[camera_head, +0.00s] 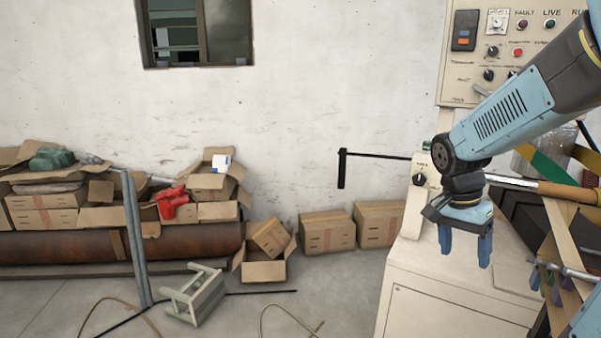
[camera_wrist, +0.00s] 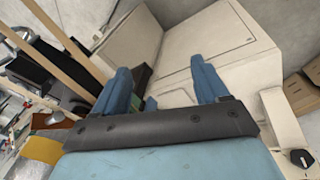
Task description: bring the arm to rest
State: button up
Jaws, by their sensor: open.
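My gripper (camera_head: 465,246) hangs from my blue arm on the right of the head view, fingers pointing down. Its two blue fingers are apart with nothing between them. It is in front of the cream machine cabinet (camera_head: 455,305), over its sloping top. In the wrist view my gripper (camera_wrist: 160,80) also shows spread, empty fingers, with the cabinet (camera_wrist: 225,45) beyond them. I cannot tell the exact gap between fingertips and cabinet.
A control panel (camera_head: 478,60) with knobs stands behind my arm. A black crank handle (camera_head: 342,168) sticks out left of the machine. Wooden bars and straps crowd the right edge. Cardboard boxes (camera_head: 328,232) line the wall. A stool (camera_head: 195,295) lies tipped on the floor.

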jog(key=s+a+r+n+t+y, duration=0.2)
jog(key=s+a+r+n+t, duration=0.4)
jog(key=s+a+r+n, duration=0.3)
jog(key=shift+a+r+n+t, duration=0.3)
jog(key=shift+a+r+n, duration=0.15)
jog(key=shift+n, duration=0.65)
dwell(2.1)
